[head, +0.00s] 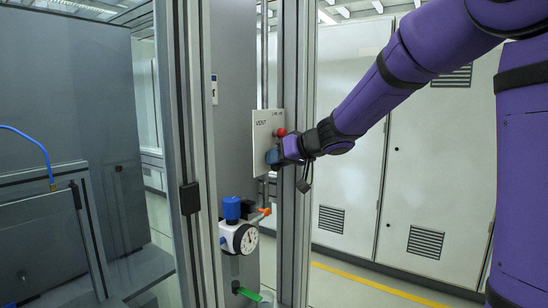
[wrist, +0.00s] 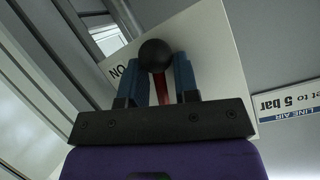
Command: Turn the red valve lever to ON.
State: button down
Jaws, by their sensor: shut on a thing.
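The white valve plate (head: 262,133) is fixed upright on the grey panel, with "VENT" printed near its upper left. A red round part (head: 281,132) shows at its right side. My gripper (head: 273,156) is at the front of the plate, just below that red part. In the wrist view my gripper (wrist: 158,82) has its two blue fingers on either side of the red lever (wrist: 161,90), shut on it. A black ball (wrist: 156,54) shows at the fingertips. Letters reading "NO" from this side, ON upside down, lie just left of the ball. The lever's pivot is hidden.
A gauge unit (head: 245,239) with a blue knob (head: 232,208) and an orange handle (head: 264,211) is below the plate. Aluminium posts (head: 293,90) stand close behind. White cabinets (head: 440,165) are at right.

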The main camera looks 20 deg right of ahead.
jog(key=shift+w+d+f+n+t+h, duration=0.1)
jog(key=shift+w+d+n+t+h, duration=0.25)
jog(key=shift+d+n, duration=0.25)
jog(key=shift+w+d+f+n+t+h, duration=0.1)
jog(key=shift+w+d+n+t+h, duration=0.2)
jog(key=shift+n, duration=0.4)
jog(key=shift+d, duration=0.1)
jog(key=c, duration=1.2)
grip_release()
jog(key=v, duration=1)
jog(key=shift+s+d+r, duration=0.1)
jog(key=shift+s+r, duration=0.05)
jog(key=shift+s, duration=0.15)
